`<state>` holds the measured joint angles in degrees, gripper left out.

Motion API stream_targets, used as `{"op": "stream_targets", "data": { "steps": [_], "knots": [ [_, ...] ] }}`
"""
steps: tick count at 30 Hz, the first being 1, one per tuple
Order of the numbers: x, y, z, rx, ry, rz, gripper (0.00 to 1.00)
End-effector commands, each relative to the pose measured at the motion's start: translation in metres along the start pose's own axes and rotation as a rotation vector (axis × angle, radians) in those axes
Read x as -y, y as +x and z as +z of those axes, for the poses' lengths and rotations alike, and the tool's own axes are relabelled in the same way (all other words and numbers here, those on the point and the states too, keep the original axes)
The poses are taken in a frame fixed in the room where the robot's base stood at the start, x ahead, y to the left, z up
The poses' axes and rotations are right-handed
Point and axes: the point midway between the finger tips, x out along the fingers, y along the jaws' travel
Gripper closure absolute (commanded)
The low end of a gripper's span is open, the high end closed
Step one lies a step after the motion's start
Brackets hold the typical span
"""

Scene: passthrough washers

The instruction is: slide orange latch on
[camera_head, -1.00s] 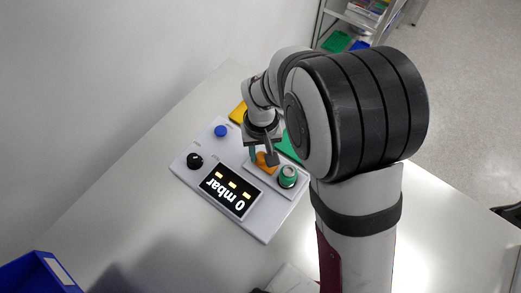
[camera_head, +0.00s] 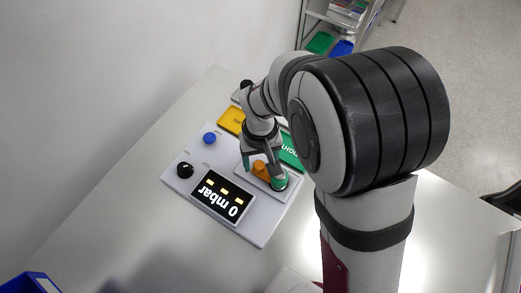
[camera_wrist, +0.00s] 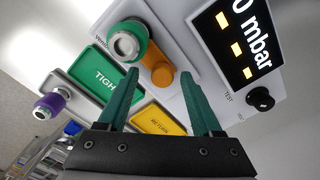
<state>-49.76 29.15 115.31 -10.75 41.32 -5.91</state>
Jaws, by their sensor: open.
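The orange latch (camera_head: 260,170) sits on the light grey control box (camera_head: 240,228), beside a green-ringed round fitting (camera_head: 279,183).
The box carries a display (camera_head: 222,196) reading 0 mbar, a black knob (camera_head: 185,170) and a blue button (camera_head: 210,138). Behind it are a yellow tray (camera_head: 231,120) and a green tray (camera_head: 290,152). A blue bin (camera_head: 28,284) is at bottom left.

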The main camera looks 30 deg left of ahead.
Motion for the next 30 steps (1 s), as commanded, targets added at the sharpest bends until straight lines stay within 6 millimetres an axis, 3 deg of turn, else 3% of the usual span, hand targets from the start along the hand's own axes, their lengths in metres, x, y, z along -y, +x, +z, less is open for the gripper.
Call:
{"op": "stream_targets", "data": {
  "steps": [12, 15, 19, 28, 30],
  "knots": [
    [0.0, -0.116, -0.001, -0.005, 0.001, 0.0, 0.33],
    [0.0, -0.136, -0.001, -0.003, 0.001, 0.0, 0.33],
    [0.0, -0.149, 0.0, 0.0, 0.002, 0.0, 0.33],
    [-0.001, -0.151, 0.001, 0.001, 0.005, 0.0, 0.33],
    [-0.016, -0.156, 0.011, 0.0, 0.066, -0.007, 0.33]
  ]
}}
